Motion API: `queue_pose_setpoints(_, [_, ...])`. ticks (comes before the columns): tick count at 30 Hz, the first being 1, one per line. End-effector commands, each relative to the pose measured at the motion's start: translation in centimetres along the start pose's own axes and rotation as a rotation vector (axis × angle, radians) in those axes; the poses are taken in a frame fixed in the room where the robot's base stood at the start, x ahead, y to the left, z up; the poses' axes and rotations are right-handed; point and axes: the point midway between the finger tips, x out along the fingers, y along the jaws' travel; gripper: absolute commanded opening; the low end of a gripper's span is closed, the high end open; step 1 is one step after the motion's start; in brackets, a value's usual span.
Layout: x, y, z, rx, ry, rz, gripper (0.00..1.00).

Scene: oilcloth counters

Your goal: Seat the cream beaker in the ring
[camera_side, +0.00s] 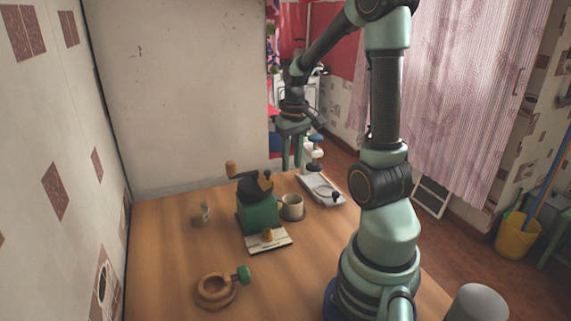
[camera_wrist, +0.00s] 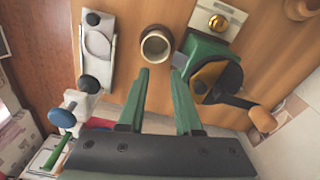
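The cream beaker (camera_side: 292,203) stands upright on the wooden counter beside the green grinder, with a dark round edge about its base. In the wrist view the beaker (camera_wrist: 155,46) is seen from above, its mouth open, just beyond my fingertips. My gripper (camera_side: 292,165) is open and empty, pointing down above and behind the beaker; in the wrist view its two green fingers (camera_wrist: 161,73) are apart with bare counter between them. A wooden ring (camera_side: 214,290) with a green knob lies at the front left of the counter. I cannot tell which ring is meant.
The green grinder (camera_side: 258,211) with its crank stands close left of the beaker. A cream board (camera_side: 276,241) with a small knob lies in front. A white plate device (camera_side: 322,188) is at the right. The left counter is mostly clear.

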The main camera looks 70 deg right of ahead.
Motion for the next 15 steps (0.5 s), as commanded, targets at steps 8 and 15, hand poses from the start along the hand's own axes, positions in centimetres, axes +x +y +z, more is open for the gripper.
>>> queue_pose_setpoints(8, [-6.5,-12.4,2.6,-0.285,0.214,-0.037,0.33])
queue_pose_setpoints(15, [-9.8,-19.4,7.7,-0.482,0.362,-0.126,0.33])
